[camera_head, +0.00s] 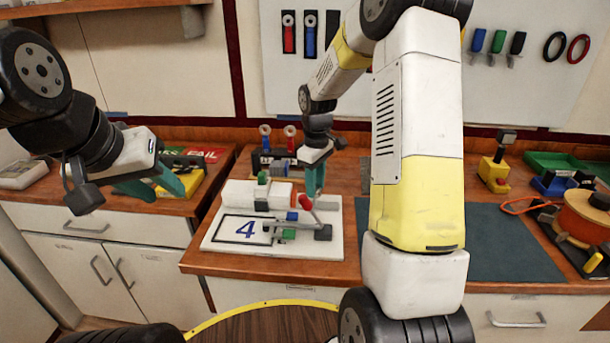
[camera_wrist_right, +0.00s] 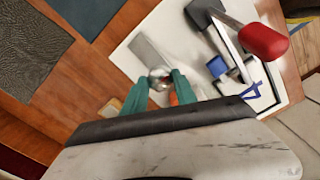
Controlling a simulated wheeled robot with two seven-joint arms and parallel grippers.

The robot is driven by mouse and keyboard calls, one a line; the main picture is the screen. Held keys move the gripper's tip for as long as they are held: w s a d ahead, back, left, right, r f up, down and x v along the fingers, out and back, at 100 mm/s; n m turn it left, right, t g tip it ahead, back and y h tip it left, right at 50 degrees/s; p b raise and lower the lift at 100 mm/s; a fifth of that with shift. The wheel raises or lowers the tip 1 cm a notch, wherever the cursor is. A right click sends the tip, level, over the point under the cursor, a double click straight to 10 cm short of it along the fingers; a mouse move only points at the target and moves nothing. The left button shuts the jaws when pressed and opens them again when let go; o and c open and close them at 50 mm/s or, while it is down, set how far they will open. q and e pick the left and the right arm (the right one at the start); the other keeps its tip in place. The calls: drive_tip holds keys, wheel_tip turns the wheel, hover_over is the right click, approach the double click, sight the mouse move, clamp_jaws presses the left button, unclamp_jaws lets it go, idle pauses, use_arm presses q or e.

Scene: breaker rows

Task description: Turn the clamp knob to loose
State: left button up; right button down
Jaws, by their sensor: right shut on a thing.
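The white fixture board (camera_head: 215,243) lies on the wooden bench, with a blue "4" on its label; it also shows in the right wrist view (camera_wrist_right: 125,55). My right gripper (camera_head: 315,190) reaches down at the board's back right. In the right wrist view its teal fingers (camera_wrist_right: 161,86) are shut on a round silvery knob (camera_wrist_right: 159,76), which looks like the clamp knob. The fingers hide it in the head view. A red-handled lever (camera_head: 306,203) stands close in front; it also shows in the wrist view (camera_wrist_right: 262,40). My left gripper (camera_head: 158,188) is open and empty, left of the board.
Blue (camera_head: 292,216) and green (camera_head: 289,234) blocks sit on the board near the lever. A dark mat (camera_head: 500,240) lies to the right. A yellow tool (camera_head: 494,172) and an orange cable reel (camera_head: 585,215) stand farther right. My right arm covers part of the bench.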

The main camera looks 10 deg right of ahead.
drive_tip(key=c, duration=1)
unclamp_jaws()
drive_tip(key=shift+r, duration=3.95)
drive_tip(key=shift+r, duration=0.1)
